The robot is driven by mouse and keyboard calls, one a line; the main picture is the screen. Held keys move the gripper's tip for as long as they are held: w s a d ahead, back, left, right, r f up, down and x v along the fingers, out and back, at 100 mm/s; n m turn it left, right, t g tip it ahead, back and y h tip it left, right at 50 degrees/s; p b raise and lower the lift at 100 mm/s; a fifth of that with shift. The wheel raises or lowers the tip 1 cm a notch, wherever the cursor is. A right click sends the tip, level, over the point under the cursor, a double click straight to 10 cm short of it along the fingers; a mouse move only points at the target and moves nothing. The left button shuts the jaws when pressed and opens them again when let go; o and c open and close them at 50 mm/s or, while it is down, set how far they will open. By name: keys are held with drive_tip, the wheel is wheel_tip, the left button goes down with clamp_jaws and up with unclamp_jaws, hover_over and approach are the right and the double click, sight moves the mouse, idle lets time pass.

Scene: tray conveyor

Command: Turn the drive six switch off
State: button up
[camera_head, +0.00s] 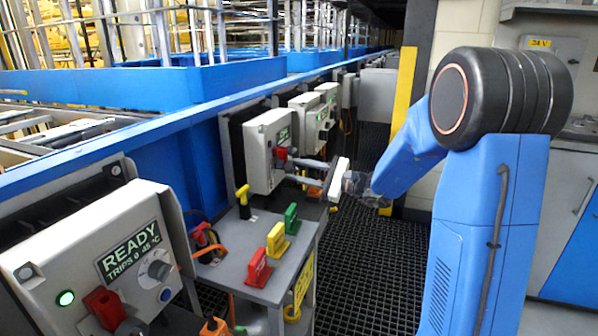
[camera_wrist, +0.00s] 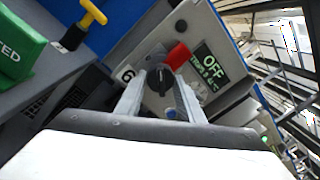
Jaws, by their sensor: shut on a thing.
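The drive six box (camera_head: 262,172) is a pale grey panel on the side of the blue conveyor frame. Its "6" label (camera_wrist: 126,74) and a dark display reading OFF (camera_wrist: 208,66) in green show in the wrist view. The switch has a red part (camera_wrist: 178,55) and a black handle (camera_wrist: 159,82). My gripper (camera_wrist: 158,84) has its two fingers around the black handle and is shut on it. In the head view my gripper (camera_head: 298,163) reaches the box from the right, beside the red part (camera_head: 281,153). The fingers partly hide the lower panel.
A nearer box (camera_head: 60,245) reads READY, with a lit green lamp and a red switch. A grey stand (camera_head: 240,275) below holds red (camera_head: 258,268), yellow (camera_head: 277,240) and green (camera_head: 292,219) tags. More boxes line the conveyor beyond. Dark grating floor lies open at right.

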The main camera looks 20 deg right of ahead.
drive_tip(key=n, duration=0.3)
drive_tip(key=shift+n+y, duration=0.3)
drive_tip(key=shift+n, duration=0.1)
drive_tip(key=shift+n+g, duration=0.4)
drive_tip(key=shift+n, duration=1.6)
drive_tip(key=o, duration=1.1)
drive_tip(key=shift+c, duration=0.2)
drive_tip(key=shift+d, duration=0.15)
drive_tip(key=v, duration=1.7)
drive_tip(key=shift+f, duration=0.2)
drive_tip(key=shift+d, duration=0.1)
